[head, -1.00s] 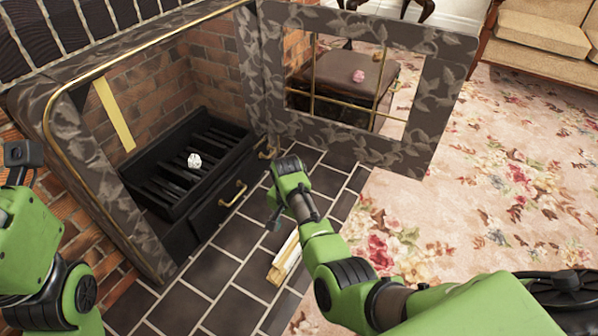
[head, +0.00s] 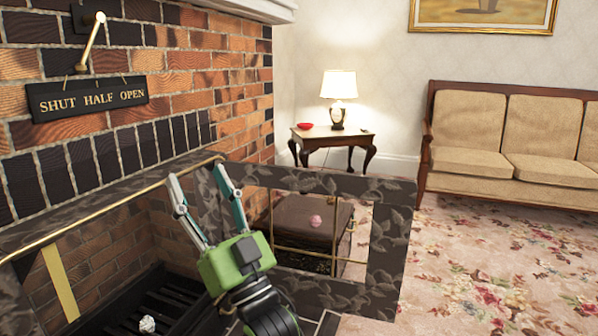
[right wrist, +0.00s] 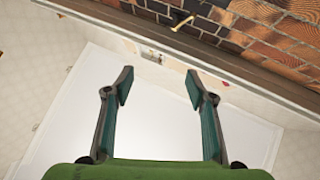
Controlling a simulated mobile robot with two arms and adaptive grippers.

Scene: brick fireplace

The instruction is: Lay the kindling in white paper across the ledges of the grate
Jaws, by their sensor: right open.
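The black grate (head: 178,292) with its bars is at the lower left of the head view, inside the brick firebox. A crumpled white ball (head: 147,324) rests on it. My right gripper (head: 196,178) is raised in front of the fireplace opening, pointing up, its two fingers spread and empty. It also shows open in the right wrist view (right wrist: 158,88), with nothing between the fingers. The kindling bundle is not clearly in view; only a pale sliver shows at the bottom edge, and I cannot tell what it is. My left gripper is out of view.
An open, stone-patterned framed door (head: 385,235) with brass bars stands right of my gripper. A brass lever (head: 92,42) is above a "SHUT HALF OPEN" sign (head: 88,98). A brown footstool (head: 312,222), side table (head: 330,137) and sofa (head: 510,140) stand beyond. The flowered carpet (head: 480,280) is clear.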

